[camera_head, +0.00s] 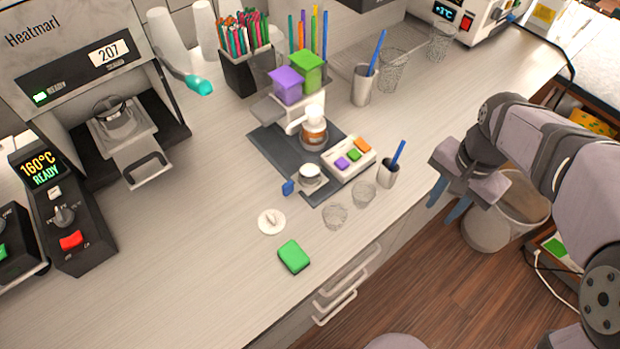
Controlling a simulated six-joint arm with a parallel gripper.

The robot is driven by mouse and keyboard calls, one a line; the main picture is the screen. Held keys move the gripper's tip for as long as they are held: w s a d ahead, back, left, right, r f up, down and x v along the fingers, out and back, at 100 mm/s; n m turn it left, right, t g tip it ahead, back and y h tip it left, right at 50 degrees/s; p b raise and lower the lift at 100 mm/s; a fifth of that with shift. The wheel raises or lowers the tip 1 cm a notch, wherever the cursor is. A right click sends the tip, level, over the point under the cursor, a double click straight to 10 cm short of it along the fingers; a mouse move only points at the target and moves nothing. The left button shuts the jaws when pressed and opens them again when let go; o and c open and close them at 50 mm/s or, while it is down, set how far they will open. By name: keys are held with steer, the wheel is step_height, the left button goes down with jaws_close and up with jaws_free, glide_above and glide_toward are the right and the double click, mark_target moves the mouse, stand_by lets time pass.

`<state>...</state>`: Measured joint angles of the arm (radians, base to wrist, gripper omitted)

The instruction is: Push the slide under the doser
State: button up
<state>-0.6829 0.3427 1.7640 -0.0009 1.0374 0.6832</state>
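The doser (300,108) stands mid-counter on a dark base (275,150), with a purple box (287,86) and a green box (306,72) on top. A jar with orange-brown contents (314,134) is at its front. What looks like the slide (320,192) is at the front end of the base, with a small white-topped cup (310,174) on it and a blue knob (288,187) at its left. The slide is mostly hidden by the cup. My gripper (448,202) is right of the counter's front edge, blue fingers apart, empty, and away from the slide.
A white lid (271,221) and green sponge (294,256) lie in front.

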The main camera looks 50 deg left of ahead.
steer(key=s+a+r, duration=0.1)
steer(key=s+a, duration=0.3)
steer(key=a, duration=0.4)
steer(key=s+a+r, duration=0.1)
steer(key=s+a, duration=0.2)
steer(key=a, duration=0.6)
steer(key=p, duration=0.2)
glide_above(287, 184)
steer(key=shift+r, duration=0.1)
steer(key=shift+f+p, duration=1.05)
steer(key=shift+f, duration=2.65)
jaws_close()
